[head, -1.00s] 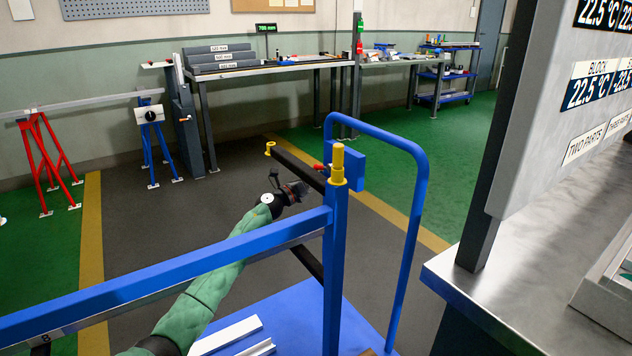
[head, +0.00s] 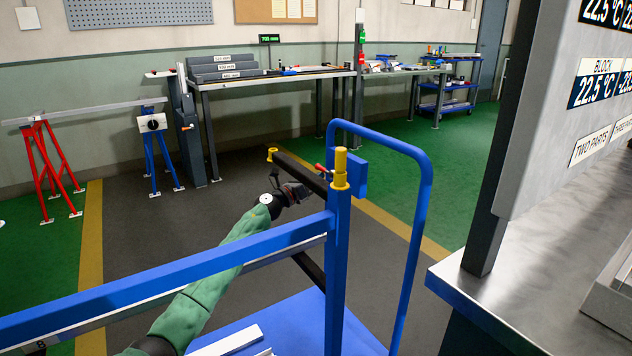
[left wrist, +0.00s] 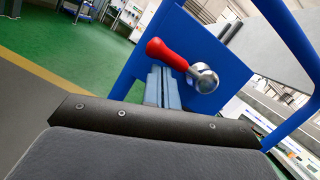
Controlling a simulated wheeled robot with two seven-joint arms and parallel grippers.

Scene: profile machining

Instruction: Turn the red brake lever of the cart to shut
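The red brake lever (head: 321,168) shows small in the head view, beside the blue plate on the cart's post. In the left wrist view the lever's red handle (left wrist: 167,53) points up and left from a round silver pivot (left wrist: 204,77) on the blue plate (left wrist: 222,45). My left gripper (head: 303,190) is beside the post, close to the lever. Its two grey fingers (left wrist: 162,86) look pressed together, with their tips just below the red handle. I cannot tell if they touch it. Nothing shows between them. My right gripper is not in view.
A yellow-capped post (head: 340,165) and a blue hoop handle (head: 425,200) stand near the lever. A metal counter (head: 530,270) is at the right. Open floor lies beyond the cart.

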